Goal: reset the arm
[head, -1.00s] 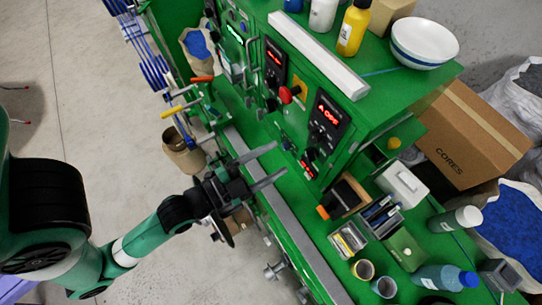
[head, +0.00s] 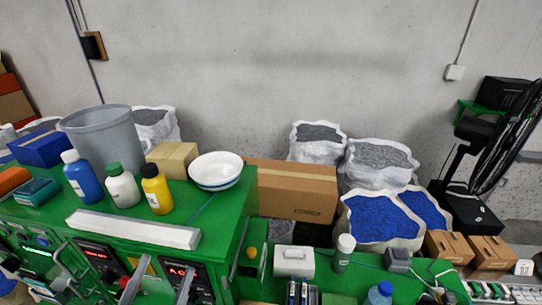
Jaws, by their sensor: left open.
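My left gripper (head: 163,272) shows only by its two grey fingers at the bottom edge of the head view. The fingers are apart with nothing visible between them, in front of the green machine (head: 232,232) and its red-lit displays. The rest of my left arm is below the picture. My right gripper is not in view.
A white bar (head: 133,230), a blue bottle (head: 83,180), a white bottle (head: 122,187), a yellow bottle (head: 156,192), a bowl (head: 216,172) and a grey bucket (head: 104,140) stand on the machine. A cardboard box (head: 293,190) and sacks are behind.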

